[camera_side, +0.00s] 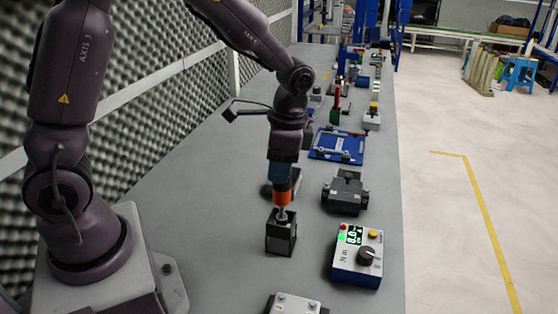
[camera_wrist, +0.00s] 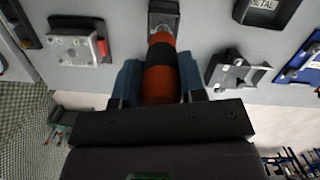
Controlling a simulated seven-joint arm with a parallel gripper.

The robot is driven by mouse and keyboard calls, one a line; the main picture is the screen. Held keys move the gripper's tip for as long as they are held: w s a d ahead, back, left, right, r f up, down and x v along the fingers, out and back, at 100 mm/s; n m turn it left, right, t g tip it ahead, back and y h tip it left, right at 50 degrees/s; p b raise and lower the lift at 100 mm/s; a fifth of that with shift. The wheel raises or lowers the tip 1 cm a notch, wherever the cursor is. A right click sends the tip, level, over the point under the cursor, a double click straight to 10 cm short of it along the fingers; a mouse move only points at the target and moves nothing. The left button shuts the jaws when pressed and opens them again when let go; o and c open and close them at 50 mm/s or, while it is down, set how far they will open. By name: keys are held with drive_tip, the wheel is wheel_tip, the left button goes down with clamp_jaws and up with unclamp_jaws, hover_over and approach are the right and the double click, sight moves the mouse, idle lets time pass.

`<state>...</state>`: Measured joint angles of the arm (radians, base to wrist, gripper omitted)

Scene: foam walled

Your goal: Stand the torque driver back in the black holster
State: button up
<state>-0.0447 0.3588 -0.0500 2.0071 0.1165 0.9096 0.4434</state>
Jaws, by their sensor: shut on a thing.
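The torque driver (camera_side: 284,191) has an orange and black handle and a thin metal shaft pointing down. My gripper (camera_side: 283,172) is shut on its upper handle and holds it about upright. The black holster (camera_side: 281,238) stands on the bench directly below, and the shaft's lower end meets its top opening. How deep the tip sits inside is hidden. In the wrist view, the driver (camera_wrist: 160,72) lies between my gripper's blue fingers (camera_wrist: 160,84), and the holster (camera_wrist: 163,12) shows just past the driver's far end.
A torque meter (camera_side: 357,256) with a green display stands right of the holster. A black fixture (camera_side: 345,192) and a blue tray (camera_side: 337,146) lie behind it. A metal block (camera_side: 295,303) is at the front edge. A dark bin (camera_side: 271,186) sits behind my gripper. The bench's left side is clear.

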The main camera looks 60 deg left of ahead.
sight(279, 192)
drive_tip(key=shift+f, duration=3.2)
drive_tip(key=o, duration=1.1)
drive_tip(key=shift+c, duration=0.2)
drive_tip(key=r, duration=0.4)
drive_tip(key=w+r, duration=0.1)
drive_tip(key=r, duration=0.3)
drive_tip(key=d+r, duration=0.1)
drive_tip(key=r, duration=0.4)
drive_tip(key=shift+w, duration=0.35)
drive_tip(key=shift+f, duration=0.1)
